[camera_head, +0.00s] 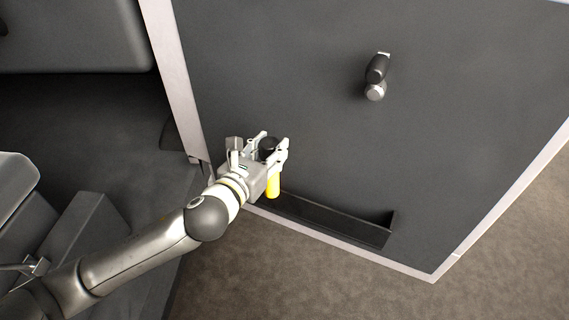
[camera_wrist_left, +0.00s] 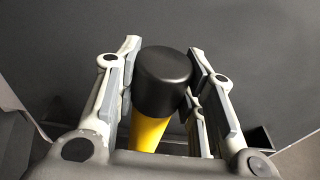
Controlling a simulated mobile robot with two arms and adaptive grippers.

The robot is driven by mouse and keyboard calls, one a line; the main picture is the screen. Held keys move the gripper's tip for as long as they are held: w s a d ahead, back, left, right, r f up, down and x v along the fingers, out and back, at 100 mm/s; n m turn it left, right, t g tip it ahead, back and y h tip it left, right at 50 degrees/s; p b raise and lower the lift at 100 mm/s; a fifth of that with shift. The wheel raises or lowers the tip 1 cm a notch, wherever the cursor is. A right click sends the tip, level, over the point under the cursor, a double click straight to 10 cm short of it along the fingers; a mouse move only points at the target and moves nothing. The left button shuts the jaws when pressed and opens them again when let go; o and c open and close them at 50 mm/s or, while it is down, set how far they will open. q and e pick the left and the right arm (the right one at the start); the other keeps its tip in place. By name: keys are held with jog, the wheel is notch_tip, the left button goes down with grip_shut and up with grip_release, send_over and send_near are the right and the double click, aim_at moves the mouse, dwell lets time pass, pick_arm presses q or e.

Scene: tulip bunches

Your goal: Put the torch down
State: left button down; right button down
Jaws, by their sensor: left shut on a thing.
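The torch (camera_head: 273,187) has a yellow body and a black head. My left gripper (camera_head: 274,140) is shut on it and holds it in front of the dark door panel. In the left wrist view the torch's black head (camera_wrist_left: 163,70) sits between the two fingers of the left gripper (camera_wrist_left: 163,58), with the yellow body running down toward the palm, where its lower end is hidden. My right gripper is not in view.
The dark panel (camera_head: 300,60) has a pale edge and a black handle with a silver end (camera_head: 376,75). A long open pocket (camera_head: 392,222) runs along its lower edge, right of the torch. Brown carpet (camera_head: 330,290) lies below. Dark seat-like shapes (camera_head: 75,35) are at left.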

pick_arm(q)
send_over(289, 159)
jog(key=f+v, duration=0.1)
jog(key=v, duration=0.2)
jog(key=shift+s+r, duration=0.3)
jog(key=shift+r, duration=0.05)
notch_tip(289, 159, down, 11)
jog(key=shift+f+b, duration=0.25)
jog(key=shift+b, duration=0.55)
jog(key=shift+w+f, duration=0.1)
jog(key=shift+w, duration=0.05)
jog(key=shift+f, duration=0.2)
jog(key=c, duration=0.9)
grip_release()
jog(key=shift+c, duration=0.2)
